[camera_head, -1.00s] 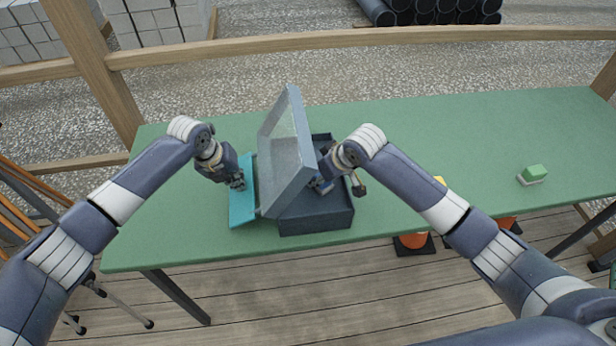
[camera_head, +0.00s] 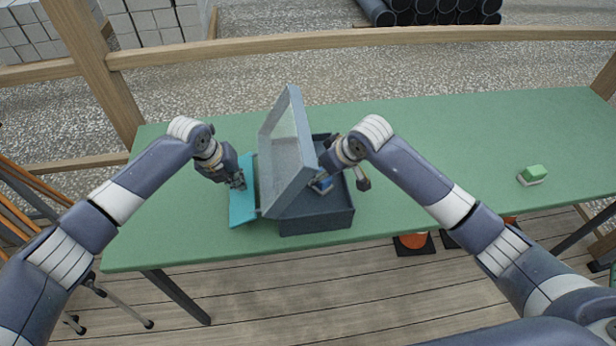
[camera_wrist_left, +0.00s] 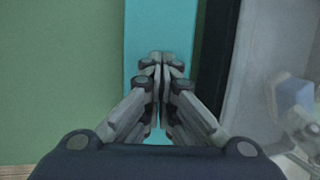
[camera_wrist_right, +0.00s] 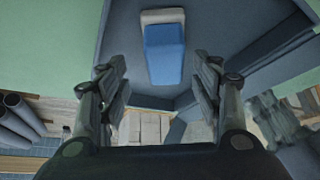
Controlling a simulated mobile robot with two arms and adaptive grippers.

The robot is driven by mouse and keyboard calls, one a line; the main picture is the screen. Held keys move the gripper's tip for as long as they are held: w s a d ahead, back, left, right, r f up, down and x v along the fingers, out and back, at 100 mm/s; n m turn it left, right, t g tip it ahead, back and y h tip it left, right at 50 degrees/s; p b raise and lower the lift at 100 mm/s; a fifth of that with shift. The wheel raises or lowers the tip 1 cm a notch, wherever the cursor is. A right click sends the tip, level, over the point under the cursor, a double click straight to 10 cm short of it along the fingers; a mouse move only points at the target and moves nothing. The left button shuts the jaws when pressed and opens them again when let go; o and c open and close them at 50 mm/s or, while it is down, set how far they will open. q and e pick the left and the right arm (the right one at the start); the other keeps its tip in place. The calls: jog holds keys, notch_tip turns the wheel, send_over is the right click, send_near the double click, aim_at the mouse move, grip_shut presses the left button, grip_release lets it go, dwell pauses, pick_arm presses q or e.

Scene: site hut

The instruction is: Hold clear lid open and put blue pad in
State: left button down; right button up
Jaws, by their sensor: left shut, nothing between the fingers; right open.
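The grey box (camera_head: 318,222) stands on the green table with its lid (camera_head: 287,150) raised and leaning over the left part of the box. The lid has a clear panel in a grey frame. The blue pad (camera_head: 322,185) with a pale base lies inside the box; it also shows in the right wrist view (camera_wrist_right: 164,50). My right gripper (camera_wrist_right: 158,88) is open and empty, close to the pad, its fingers apart from it. My left gripper (camera_head: 239,182) is shut and empty, left of the lid, over a teal strip (camera_head: 241,208). Part of the box interior is hidden by the lid.
A green pad with a pale base (camera_head: 532,175) lies far right on the table (camera_head: 450,130). The table between it and my right arm is mostly clear. A wooden rail (camera_head: 330,42) runs behind. Orange cones (camera_head: 412,240) stand below the front edge.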

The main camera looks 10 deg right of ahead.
jog(key=shift+d+r, duration=1.15)
jog(key=shift+r, duration=2.8)
jog(key=s+d, duration=1)
jog(key=s, duration=0.4)
pick_arm(q)
jog(key=shift+r, duration=0.2)
notch_tip(320, 180, up, 13)
jog(key=p, duration=1)
pick_arm(e)
notch_tip(320, 180, up, 10)
pick_arm(q)
jog(key=shift+f, duration=0.2)
